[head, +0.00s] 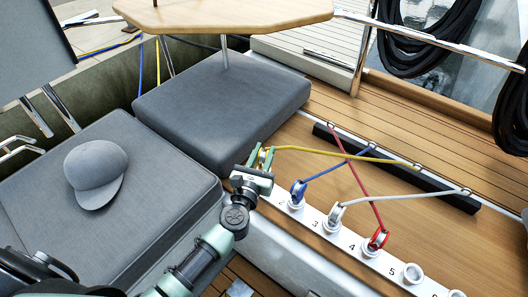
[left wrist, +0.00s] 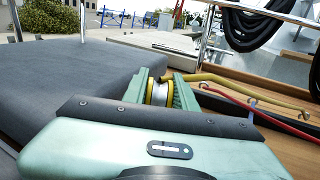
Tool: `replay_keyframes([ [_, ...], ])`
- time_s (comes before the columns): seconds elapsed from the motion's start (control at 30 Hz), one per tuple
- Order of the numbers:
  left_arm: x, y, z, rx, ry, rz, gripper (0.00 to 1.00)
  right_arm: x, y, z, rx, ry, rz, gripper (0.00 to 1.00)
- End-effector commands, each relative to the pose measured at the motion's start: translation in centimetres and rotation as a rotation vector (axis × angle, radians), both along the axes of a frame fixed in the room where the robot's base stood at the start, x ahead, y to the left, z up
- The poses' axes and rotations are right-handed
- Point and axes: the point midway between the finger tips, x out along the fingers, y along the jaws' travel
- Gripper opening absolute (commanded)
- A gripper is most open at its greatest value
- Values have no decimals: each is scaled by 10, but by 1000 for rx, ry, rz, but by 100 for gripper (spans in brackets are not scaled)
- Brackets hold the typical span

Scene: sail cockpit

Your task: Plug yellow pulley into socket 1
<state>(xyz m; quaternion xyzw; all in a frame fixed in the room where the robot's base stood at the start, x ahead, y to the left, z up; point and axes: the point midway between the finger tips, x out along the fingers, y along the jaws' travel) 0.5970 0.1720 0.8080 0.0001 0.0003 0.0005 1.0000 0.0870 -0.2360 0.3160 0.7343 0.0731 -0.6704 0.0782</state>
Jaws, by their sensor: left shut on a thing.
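My left gripper (head: 263,158) is shut on the yellow pulley (left wrist: 158,92), which sits between its green fingers in the left wrist view. A yellow rope (head: 350,153) runs from the pulley to the right. The gripper is at the far left end of the white socket rail (head: 399,285). Socket 1 is hidden behind the gripper, and I cannot tell whether the pulley touches it. The blue pulley (head: 298,188) stands at socket 2, the white pulley (head: 336,212) at socket 3 and the red pulley (head: 378,238) at socket 4. My right gripper is out of view.
Socket 5 (head: 412,272) is empty. Blue, red and white ropes cross the wooden deck to a black bar (head: 440,190). Grey cushions (head: 222,105) lie left of and behind the gripper, with a cap (head: 96,172) on the nearer one. A wooden table (head: 225,14) is at the back.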

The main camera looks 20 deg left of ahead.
Motion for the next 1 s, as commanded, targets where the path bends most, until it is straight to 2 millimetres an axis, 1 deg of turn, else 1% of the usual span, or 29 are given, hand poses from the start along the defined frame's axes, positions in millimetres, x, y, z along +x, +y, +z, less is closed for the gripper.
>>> replay_keyframes([
  [0.03,0,0,-2,0,-3,0,0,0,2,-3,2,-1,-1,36],
  [0.2,0,0,-1,0,-3,0,0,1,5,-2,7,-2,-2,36],
  [1.0,-1,-1,-1,1,-3,-1,0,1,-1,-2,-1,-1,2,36],
])
